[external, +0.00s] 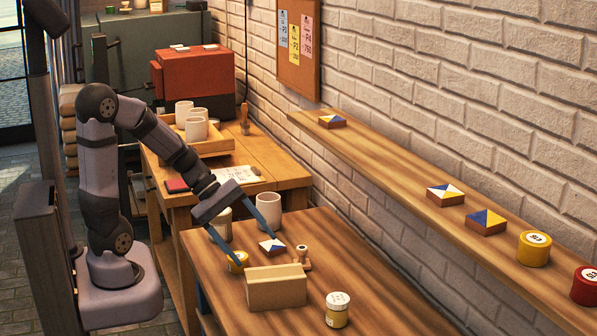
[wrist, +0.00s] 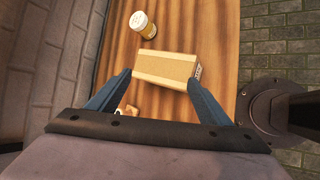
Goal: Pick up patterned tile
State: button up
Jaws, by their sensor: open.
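A patterned tile (external: 272,246) in blue and white lies flat on the front table (external: 385,290). My gripper (external: 259,251) is open, with one blue finger on each side of the tile's area in the external view. I cannot tell whether the fingers touch the table. In the wrist view my gripper (wrist: 158,78) shows its two fingers wide apart with nothing clearly held. The tile is not clearly visible there. More patterned tiles lie on the wall shelf: one at the far end (external: 332,121) and two nearer, white-topped (external: 445,195) and yellow-blue (external: 486,222).
A tan block (external: 276,288) stands just in front of the tile and also shows in the wrist view (wrist: 165,68). A wooden stamp (external: 302,258) stands close to its right. The table's right part is clear.

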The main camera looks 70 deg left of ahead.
jog(key=w+a+f+n+t+y+b, duration=0.1)
jog(key=w+a+f+n+t+b, duration=0.1)
jog(key=w+a+n+t+b, duration=0.3)
jog(key=n+t+y+b, duration=0.2)
jog(key=n+y+b, duration=0.45)
jog(key=n, duration=0.75)
send_near(273, 248)
jog(key=shift+w+a+f+h+b, duration=0.15)
jog(key=shift+w+a+h+b, duration=0.45)
jog(key=shift+a, duration=0.25)
jog(key=shift+a+f+n, duration=0.1)
jog(key=shift+a+n, duration=0.2)
jog(key=shift+n, duration=0.1)
jog(key=shift+p, duration=0.4)
jog(key=shift+w+d+p, duration=0.1)
jog(key=shift+w+p, duration=0.25)
jog(key=shift+p, duration=0.4)
jog(key=shift+w+f+p, duration=0.15)
jog(key=shift+w+p, duration=0.3)
jog(key=shift+p, duration=0.55)
jog(key=shift+w+f, duration=0.1)
jog(key=shift+f, duration=0.15)
